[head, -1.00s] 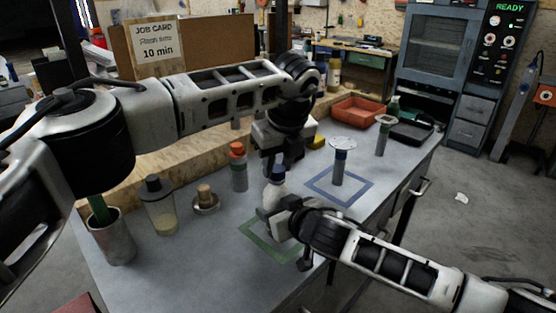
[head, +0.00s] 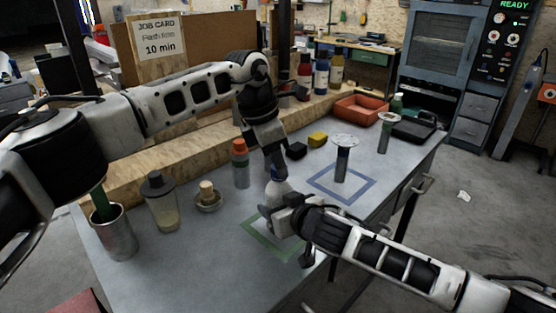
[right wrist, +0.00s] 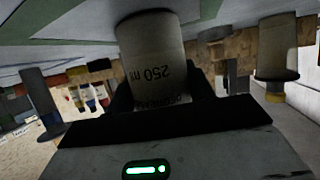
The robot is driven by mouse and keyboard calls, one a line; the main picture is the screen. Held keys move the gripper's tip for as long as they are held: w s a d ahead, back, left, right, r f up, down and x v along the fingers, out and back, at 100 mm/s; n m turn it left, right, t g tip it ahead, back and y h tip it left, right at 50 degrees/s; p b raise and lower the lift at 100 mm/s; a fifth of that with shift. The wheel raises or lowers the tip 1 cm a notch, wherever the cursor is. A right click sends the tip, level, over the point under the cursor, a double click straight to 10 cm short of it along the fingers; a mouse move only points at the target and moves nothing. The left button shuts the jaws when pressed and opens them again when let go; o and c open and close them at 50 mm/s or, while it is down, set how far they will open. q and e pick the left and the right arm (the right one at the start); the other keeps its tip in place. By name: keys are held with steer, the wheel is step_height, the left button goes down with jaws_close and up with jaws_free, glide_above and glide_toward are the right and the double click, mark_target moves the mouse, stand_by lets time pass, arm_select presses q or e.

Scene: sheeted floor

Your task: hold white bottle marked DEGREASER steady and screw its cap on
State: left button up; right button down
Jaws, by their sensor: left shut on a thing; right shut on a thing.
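The white bottle (head: 280,187) stands upright at the green square outline, its lower part hidden by my right gripper (head: 276,208), which is shut around its body. In the right wrist view the bottle (right wrist: 150,50) shows upside down between the jaws, with "250 ml" readable and the rest of its label mostly hidden. My left gripper (head: 276,168) comes down at a tilt from above and is shut on the blue cap (head: 274,174) at the bottle's top. The fingers partly cover the cap, so I cannot tell how it sits on the neck.
To the right are a blue outline (head: 358,199) with a disc-topped post (head: 342,160), and an orange tray (head: 360,110).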

arm_select(q)
steer(key=m+g, duration=0.1)
steer(key=m, duration=0.4)
arm_select(e)
steer(key=shift+f, duration=0.1)
arm_select(q)
steer(key=o, duration=0.9)
steer(key=shift+o, duration=0.2)
steer(key=shift+r, duration=0.15)
steer(key=shift+r, duration=2.1)
steer(key=o, duration=0.6)
steer(key=shift+c, duration=0.2)
